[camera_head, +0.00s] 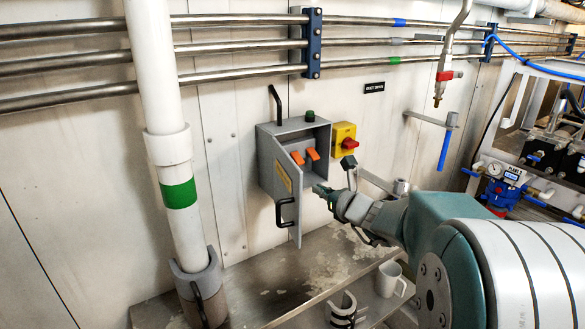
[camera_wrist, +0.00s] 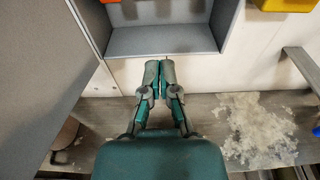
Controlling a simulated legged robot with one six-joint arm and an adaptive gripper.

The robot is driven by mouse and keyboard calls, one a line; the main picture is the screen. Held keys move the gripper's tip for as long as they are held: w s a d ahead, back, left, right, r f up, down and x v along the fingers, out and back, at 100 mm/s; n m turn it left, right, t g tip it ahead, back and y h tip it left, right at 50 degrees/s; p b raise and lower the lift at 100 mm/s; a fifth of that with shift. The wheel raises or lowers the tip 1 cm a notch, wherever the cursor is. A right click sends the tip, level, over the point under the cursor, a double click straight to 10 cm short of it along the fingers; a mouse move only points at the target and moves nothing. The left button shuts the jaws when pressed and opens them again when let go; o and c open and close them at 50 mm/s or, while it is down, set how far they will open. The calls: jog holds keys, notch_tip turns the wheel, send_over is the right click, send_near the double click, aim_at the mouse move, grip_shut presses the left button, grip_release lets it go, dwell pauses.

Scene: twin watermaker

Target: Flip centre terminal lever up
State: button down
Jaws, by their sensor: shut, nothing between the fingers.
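A grey wall box (camera_head: 265,160) hangs with its door (camera_head: 290,205) swung open towards the front. Inside it, two orange levers (camera_head: 297,158) (camera_head: 313,153) show side by side; the door may hide others. I cannot tell for sure which is the centre one, or how they are set. My gripper (camera_head: 319,189) is below and to the right of the levers, near the box's lower right edge, apart from them. In the wrist view its fingers (camera_wrist: 159,68) are together and empty in front of the box's bottom panel (camera_wrist: 162,40). Only a sliver of orange (camera_wrist: 110,2) shows at the top edge.
A yellow switch box with a red knob (camera_head: 344,139) is right of the grey box. A metal bench (camera_head: 260,300) lies below, with a white mug (camera_head: 390,280). A white pipe (camera_head: 165,130) stands left.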

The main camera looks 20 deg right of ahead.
aim_at(297, 158)
jog(key=x, duration=0.9)
jog(key=shift+w, duration=0.3)
jog(key=shift+w+r, duration=0.15)
jog(key=shift+r, duration=0.05)
jog(key=shift+s+d+r, duration=0.1)
jog(key=shift+s+r, duration=0.2)
jog(key=shift+r, duration=0.2)
jog(key=shift+s+r, duration=0.3)
jog(key=shift+r, duration=0.15)
jog(key=shift+s+a+r, duration=0.25)
jog(key=shift+s+r, duration=0.1)
jog(key=shift+r, duration=0.2)
jog(key=shift+d, duration=0.3)
jog(key=shift+a+r, duration=0.1)
jog(key=shift+a, duration=0.05)
